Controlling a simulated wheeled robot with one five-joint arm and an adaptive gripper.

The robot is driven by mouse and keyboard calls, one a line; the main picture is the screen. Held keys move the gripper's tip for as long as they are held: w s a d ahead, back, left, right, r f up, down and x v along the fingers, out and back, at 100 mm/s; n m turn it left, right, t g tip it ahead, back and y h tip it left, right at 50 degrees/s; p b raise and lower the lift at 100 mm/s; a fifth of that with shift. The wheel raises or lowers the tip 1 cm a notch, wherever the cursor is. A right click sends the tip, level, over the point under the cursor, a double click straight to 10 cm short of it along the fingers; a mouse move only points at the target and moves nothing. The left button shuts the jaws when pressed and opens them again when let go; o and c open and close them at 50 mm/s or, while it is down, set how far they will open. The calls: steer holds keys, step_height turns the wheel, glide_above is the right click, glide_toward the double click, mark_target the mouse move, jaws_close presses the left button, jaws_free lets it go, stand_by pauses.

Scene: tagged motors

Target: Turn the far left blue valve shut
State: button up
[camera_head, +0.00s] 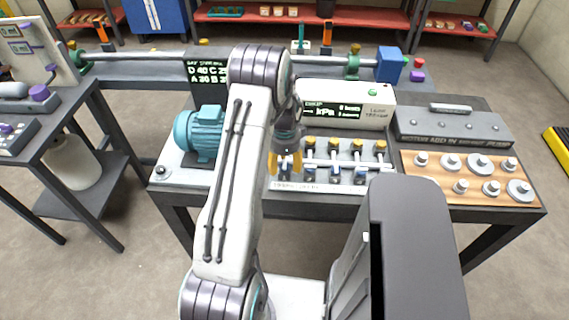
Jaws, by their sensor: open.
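A manifold of silver pipes (345,163) stands on the bench, with a back row of yellow-capped valves (333,143) and a front row of small blue valves (334,178). My gripper (285,168) points down at the left end of the manifold, its two orange-yellow fingers apart. The far left blue valve (284,177) shows as a small dark blue patch between or just behind the fingertips, mostly hidden. I cannot tell whether the fingers touch it or how its handle is turned.
A teal motor (198,134) stands close to the left of my gripper. A white gauge box (345,103) with a display is behind the manifold. A wooden board (468,192) with metal weights lies at the right. The floor in front of the bench is clear.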

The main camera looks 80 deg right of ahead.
steer(key=shift+f, duration=0.2)
jaws_close()
stand_by(0.6)
